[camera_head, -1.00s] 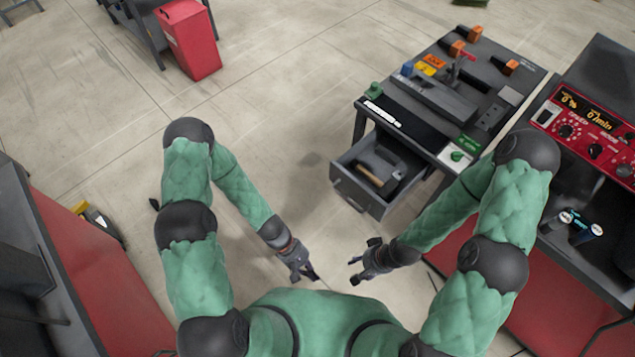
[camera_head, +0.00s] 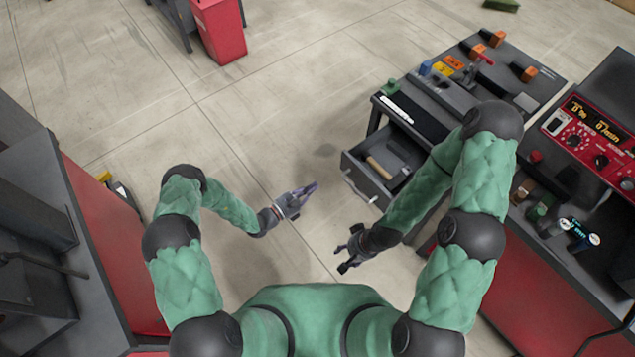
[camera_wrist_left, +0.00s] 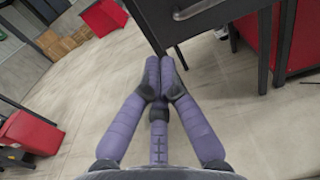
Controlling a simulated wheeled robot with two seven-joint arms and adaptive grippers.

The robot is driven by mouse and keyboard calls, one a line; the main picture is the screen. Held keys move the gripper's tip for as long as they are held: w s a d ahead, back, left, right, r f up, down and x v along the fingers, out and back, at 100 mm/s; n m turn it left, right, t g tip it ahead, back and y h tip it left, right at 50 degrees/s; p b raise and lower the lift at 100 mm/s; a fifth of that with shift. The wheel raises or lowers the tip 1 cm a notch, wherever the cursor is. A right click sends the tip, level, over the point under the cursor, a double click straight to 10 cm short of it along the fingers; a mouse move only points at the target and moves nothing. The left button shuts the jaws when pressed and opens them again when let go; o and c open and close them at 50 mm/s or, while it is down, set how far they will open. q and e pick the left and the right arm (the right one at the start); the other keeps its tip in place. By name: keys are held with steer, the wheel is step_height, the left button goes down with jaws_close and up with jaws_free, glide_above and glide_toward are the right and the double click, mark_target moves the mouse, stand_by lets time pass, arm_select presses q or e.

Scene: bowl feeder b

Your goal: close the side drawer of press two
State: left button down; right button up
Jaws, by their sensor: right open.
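The side drawer (camera_head: 358,184) of the dark press bench stands pulled out in the head view, with a wooden-handled tool (camera_head: 379,168) inside. Its dark front with a grey handle also shows at the top of the left wrist view (camera_wrist_left: 185,30). My left gripper (camera_head: 313,188) is left of the drawer front, apart from it, with its fingers together and nothing seen between them. In the left wrist view its fingertips (camera_wrist_left: 160,65) meet just below the drawer front. My right gripper (camera_head: 341,258) is open and empty below the drawer. My right forearm hides part of the bench.
The bench top (camera_head: 415,118) carries a press, orange blocks and small coloured parts. A red control panel (camera_head: 592,135) and a counter with cans (camera_head: 583,236) stand at the right. A red-sided counter (camera_head: 110,245) stands at the left. The floor left of the drawer is clear.

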mark_target(345, 165)
arm_select(q)
steer(key=b+x, duration=0.2)
steer(key=x, duration=1)
steer(key=shift+w+d, duration=0.15)
steer(key=shift+d, duration=0.1)
arm_select(e)
step_height(345, 165, down, 2)
steer(key=shift+f, duration=0.15)
arm_select(q)
steer(key=shift+w, duration=0.1)
arm_select(e)
steer(key=shift+d+f, duration=0.1)
